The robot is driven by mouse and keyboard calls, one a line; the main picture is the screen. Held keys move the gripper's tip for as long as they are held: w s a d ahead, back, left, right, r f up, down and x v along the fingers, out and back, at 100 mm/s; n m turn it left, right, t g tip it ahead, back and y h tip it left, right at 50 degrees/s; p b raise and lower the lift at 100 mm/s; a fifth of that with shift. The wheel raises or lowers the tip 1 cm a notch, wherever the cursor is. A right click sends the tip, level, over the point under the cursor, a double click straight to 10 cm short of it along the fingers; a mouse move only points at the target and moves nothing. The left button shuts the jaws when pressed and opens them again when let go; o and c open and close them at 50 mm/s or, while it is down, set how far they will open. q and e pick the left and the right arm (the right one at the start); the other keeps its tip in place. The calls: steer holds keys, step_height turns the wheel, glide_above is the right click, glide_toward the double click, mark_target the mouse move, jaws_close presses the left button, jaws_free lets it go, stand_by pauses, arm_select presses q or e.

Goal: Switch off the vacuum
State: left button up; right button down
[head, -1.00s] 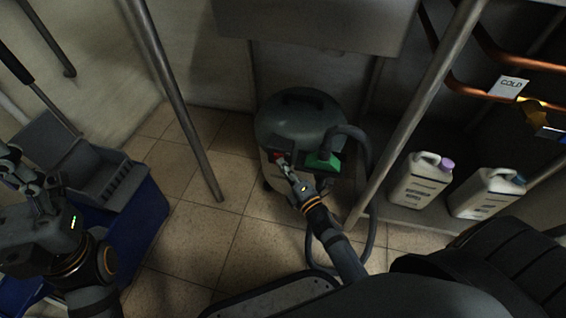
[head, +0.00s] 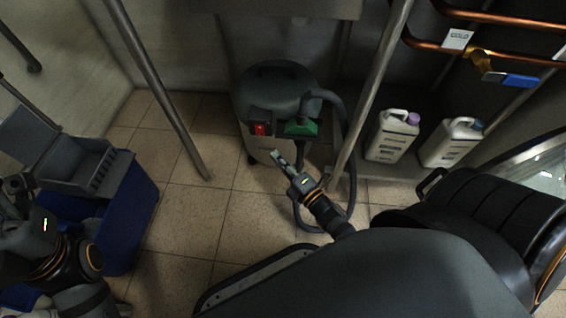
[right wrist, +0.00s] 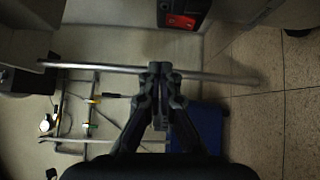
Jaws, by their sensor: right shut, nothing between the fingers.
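The vacuum (head: 278,78) is a dark-topped canister with a lighter body, standing on the floor near the wall. A red switch (head: 260,129) is on its front, left of a green part (head: 301,128). The switch also shows at the top of the right wrist view (right wrist: 182,21); I cannot tell which way it is set. My right gripper (head: 276,156) is shut and empty, below and in front of the switch, apart from it. My left gripper (head: 8,208) is at the left edge, partly cut off, over the blue cart; its fingers are unclear.
A dark hose (head: 351,150) loops down the vacuum's right side. Metal posts (head: 157,90) and (head: 367,95) stand on either side. A blue cart (head: 128,222) is at the left. White jugs (head: 392,136) stand at the right under copper pipes (head: 480,53).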

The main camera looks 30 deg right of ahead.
steer(key=shift+v, duration=1.15)
steer(key=shift+r, duration=0.1)
